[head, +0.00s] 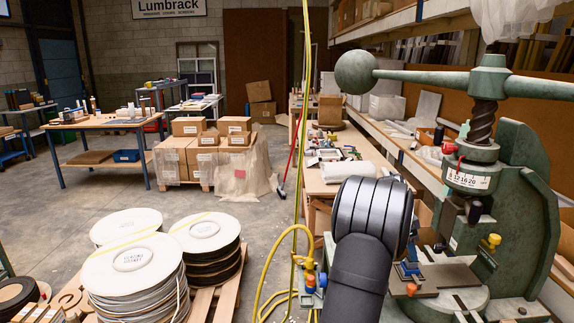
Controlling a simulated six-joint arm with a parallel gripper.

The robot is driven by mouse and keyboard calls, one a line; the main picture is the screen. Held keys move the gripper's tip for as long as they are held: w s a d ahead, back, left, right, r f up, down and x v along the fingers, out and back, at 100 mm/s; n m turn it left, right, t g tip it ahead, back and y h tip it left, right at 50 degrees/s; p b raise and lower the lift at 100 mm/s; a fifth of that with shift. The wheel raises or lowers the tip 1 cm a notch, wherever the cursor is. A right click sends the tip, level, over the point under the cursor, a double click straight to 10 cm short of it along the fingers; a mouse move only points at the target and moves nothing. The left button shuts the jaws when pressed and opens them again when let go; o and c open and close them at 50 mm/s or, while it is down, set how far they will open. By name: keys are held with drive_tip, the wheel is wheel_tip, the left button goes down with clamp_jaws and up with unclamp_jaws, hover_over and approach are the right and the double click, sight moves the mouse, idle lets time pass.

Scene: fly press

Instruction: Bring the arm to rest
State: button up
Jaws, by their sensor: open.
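My arm shows at the bottom centre as thick dark grey and black links, rising from the lower edge to a ribbed, rounded joint. My gripper is not visible in this view. The green fly press (530,205) stands close on the right, with its screw (481,121) upright and its long handle ending in a ball (356,72) that reaches left above my arm. The press bed (450,275) lies to the right of my arm, and a small blue item (408,270) sits at its left side. My arm hides part of the bench behind it.
A yellow hose (275,262) with fittings hangs just left of my arm. Boxes (174,159), a workbench (108,122) and a long bench (371,147) lie behind.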

drive_tip(key=x, duration=0.4)
drive_tip(key=shift+f, duration=0.45)
wheel_tip(320, 180, up, 11)
drive_tip(key=a+f+n+t+y, duration=0.1)
drive_tip(key=a+f+n, duration=0.3)
drive_tip(key=a, duration=0.6)
drive_tip(key=a+f+n+t, duration=0.2)
drive_tip(key=a+f+n, duration=0.15)
drive_tip(key=a, duration=0.65)
drive_tip(key=a+f+n+t+y, duration=0.1)
drive_tip(key=a+f+n, duration=0.25)
drive_tip(key=a, duration=0.65)
drive_tip(key=s+d+f+m+g+h, duration=0.1)
drive_tip(key=s+d+f+m, duration=0.1)
drive_tip(key=s+d, duration=0.8)
drive_tip(key=shift+s+d+m, duration=0.2)
drive_tip(key=shift+s+m, duration=0.45)
drive_tip(key=shift+m, duration=0.15)
